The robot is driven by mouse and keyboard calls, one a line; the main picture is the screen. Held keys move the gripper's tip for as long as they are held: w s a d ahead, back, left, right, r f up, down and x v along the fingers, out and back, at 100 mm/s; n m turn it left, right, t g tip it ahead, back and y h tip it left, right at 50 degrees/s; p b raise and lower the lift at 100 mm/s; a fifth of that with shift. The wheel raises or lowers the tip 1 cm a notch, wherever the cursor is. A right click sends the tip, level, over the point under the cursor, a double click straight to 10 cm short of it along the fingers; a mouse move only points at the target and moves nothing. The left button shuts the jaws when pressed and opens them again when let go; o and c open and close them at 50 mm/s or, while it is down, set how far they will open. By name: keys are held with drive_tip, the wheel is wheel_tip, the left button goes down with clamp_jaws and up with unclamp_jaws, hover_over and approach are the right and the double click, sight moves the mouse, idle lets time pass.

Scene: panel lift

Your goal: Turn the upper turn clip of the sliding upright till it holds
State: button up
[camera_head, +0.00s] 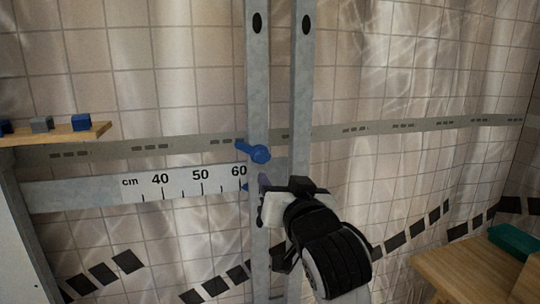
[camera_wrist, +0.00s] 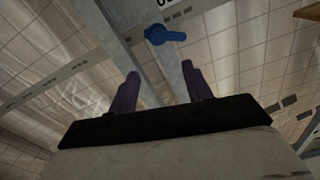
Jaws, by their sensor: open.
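The blue turn clip (camera_head: 256,152) sits on the left metal upright (camera_head: 258,85), just above the ruler. Its round knob is at the lower right and its short arm points left and slightly up. In the wrist view the clip (camera_wrist: 170,36) shows ahead of the fingers, its arm pointing right. My gripper (camera_head: 263,183) is just below the clip in the head view, apart from it. In the wrist view my gripper (camera_wrist: 160,70) has its two purple fingers spread with nothing between them. My gripper and wrist hide part of the upright below the clip.
A second metal upright (camera_head: 302,85) stands to the right. A wooden shelf (camera_head: 60,133) with small blocks is at left, a wooden table (camera_head: 470,272) at lower right.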

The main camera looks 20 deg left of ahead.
sight(263, 157)
drive_tip(key=p+x, duration=0.1)
drive_tip(key=x, duration=0.6)
drive_tip(key=p+x, duration=0.2)
drive_tip(key=x, duration=0.4)
drive_tip(key=shift+w+a+f, duration=0.15)
drive_tip(key=shift+w+f, duration=0.1)
drive_tip(key=shift+w, duration=0.15)
drive_tip(key=shift+c, duration=0.2)
drive_tip(key=c, duration=0.9)
